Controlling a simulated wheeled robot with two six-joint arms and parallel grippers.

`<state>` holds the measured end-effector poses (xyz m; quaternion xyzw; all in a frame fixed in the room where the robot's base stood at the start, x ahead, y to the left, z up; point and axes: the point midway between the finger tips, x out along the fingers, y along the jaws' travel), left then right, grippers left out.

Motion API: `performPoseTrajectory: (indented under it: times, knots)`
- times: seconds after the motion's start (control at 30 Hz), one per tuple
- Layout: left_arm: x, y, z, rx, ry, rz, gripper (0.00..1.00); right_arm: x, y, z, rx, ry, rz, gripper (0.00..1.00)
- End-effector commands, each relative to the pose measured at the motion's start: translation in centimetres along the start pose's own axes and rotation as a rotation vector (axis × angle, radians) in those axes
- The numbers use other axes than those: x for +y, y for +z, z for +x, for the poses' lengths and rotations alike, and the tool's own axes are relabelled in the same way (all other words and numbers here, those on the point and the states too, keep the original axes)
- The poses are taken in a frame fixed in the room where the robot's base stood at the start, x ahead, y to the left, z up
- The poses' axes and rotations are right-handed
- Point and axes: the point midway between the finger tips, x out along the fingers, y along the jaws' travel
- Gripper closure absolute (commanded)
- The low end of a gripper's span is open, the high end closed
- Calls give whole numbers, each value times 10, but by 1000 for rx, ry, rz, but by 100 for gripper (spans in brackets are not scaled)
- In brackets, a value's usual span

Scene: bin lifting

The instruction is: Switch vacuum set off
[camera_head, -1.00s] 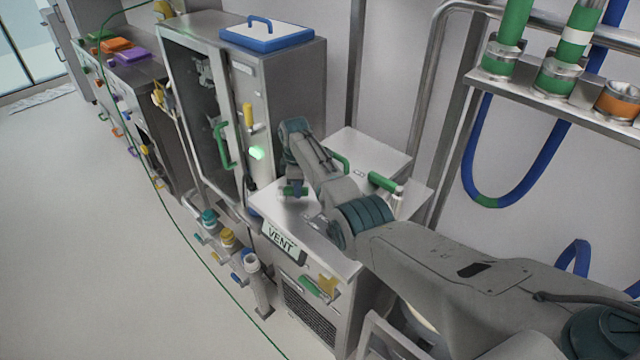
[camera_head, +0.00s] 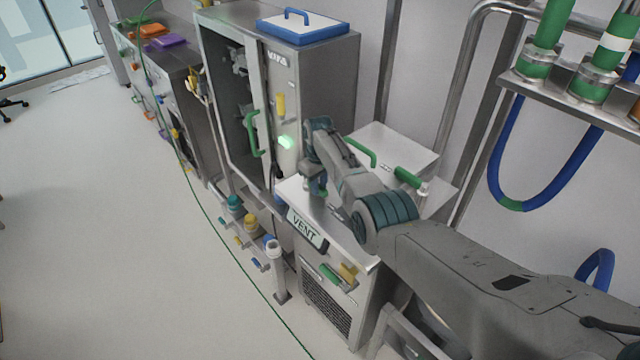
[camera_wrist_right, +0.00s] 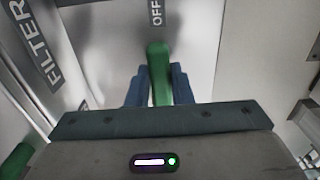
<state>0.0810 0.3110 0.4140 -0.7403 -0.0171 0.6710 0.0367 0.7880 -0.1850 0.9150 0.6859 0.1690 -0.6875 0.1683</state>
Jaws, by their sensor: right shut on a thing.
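In the right wrist view, a green switch handle (camera_wrist_right: 159,68) stands between the two blue fingers of my right gripper (camera_wrist_right: 159,86). The fingers are closed around its sides. An "OFF" label (camera_wrist_right: 156,14) is on the metal panel just beyond the handle tip, and a "FILTER" label (camera_wrist_right: 42,48) is at the left. In the head view my right gripper (camera_head: 317,188) reaches down at the top of the low metal unit (camera_head: 343,235) with the "VENT" plate (camera_head: 307,229). The handle cannot be made out there. My left gripper is out of view.
A tall metal cabinet (camera_head: 333,85) with a lit green lamp (camera_head: 286,142) and a green door handle (camera_head: 254,135) stands just behind my gripper. A pipe rack (camera_head: 575,95) with a hanging blue hose (camera_head: 545,165) is at the right. The floor (camera_head: 120,270) at the left is open.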

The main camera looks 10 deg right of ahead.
Motion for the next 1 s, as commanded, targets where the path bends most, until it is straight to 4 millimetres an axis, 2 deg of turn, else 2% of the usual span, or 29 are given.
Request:
performPoseTrajectory:
  times: [0.03,0.53,0.57,0.67,1.0]
  knots:
    - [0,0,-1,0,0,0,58,1,-4,-6,11,5,11,100]
    - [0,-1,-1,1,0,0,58,2,-4,-7,13,5,30,100]
    - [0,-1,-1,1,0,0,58,2,-4,-7,14,5,30,78]
    - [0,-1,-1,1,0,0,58,2,-4,-6,12,5,29,58]
    - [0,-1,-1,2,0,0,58,1,-2,-5,6,2,28,58]
